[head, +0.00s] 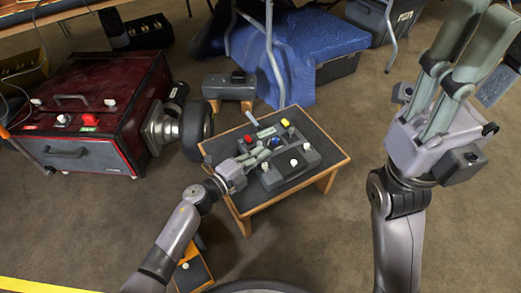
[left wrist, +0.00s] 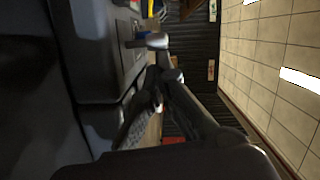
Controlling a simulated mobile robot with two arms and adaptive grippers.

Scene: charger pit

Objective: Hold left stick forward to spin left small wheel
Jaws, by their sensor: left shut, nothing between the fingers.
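The dark grey control box (head: 290,178) sits on a small wooden-edged table and bears sticks with white knobs. The left knob (head: 265,167) is close to the fingertips of my left gripper (head: 262,154). That gripper is shut and empty, low over the box. In the left wrist view, a pale-knobbed stick (left wrist: 152,41) stands out from the box just beyond the gripper's fingertips (left wrist: 165,72); I cannot tell whether they touch. A dark wheel (head: 196,130) is mounted on the red machine (head: 95,110). My right gripper (head: 484,12) is raised, open and empty.
The small table (head: 331,158) also carries a red button (head: 248,139), a yellow button (head: 285,122) and a blue button (head: 275,141). A blue cloth (head: 320,45) lies farther back.

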